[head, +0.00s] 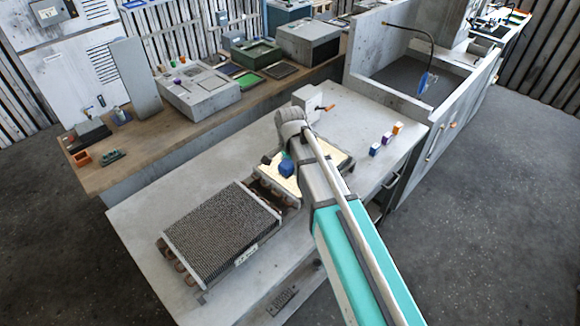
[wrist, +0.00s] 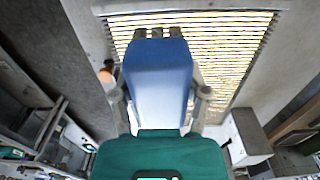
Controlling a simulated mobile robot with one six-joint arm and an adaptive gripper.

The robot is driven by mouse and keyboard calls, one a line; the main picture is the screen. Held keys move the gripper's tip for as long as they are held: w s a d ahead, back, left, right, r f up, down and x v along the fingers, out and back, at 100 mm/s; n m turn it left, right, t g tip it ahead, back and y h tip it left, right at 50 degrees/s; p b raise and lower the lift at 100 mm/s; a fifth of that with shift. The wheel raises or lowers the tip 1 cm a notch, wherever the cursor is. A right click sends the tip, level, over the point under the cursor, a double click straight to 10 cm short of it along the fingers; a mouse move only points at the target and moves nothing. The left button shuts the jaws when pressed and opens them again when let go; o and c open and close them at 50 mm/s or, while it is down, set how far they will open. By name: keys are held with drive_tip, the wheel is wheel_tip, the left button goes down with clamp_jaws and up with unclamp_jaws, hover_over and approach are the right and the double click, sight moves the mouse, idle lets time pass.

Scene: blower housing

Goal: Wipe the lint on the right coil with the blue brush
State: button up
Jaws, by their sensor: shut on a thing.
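The right coil (head: 268,188) lies on the grey bench, partly covered by my arm in the head view. Cream-coloured lint (head: 270,165) spreads over its top. In the wrist view the coil's fins (wrist: 235,60) show as dark lines with cream between them. The blue brush (wrist: 160,75) is held between the fingers of my gripper (wrist: 160,103), its dark end over the coil's fins. I cannot tell whether it touches them. In the head view the brush (head: 286,167) is a blue patch above the coil; my gripper's fingers are hard to make out there.
A second, dark finned coil (head: 222,232) with a label lies to the left on the bench. A white box (head: 308,100) with an orange handle stands behind. Small coloured blocks (head: 387,137) stand at the right. Bare bench (head: 150,205) shows at the left.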

drive_tip(key=shift+r+p, duration=1.5)
drive_tip(key=shift+r, duration=0.05)
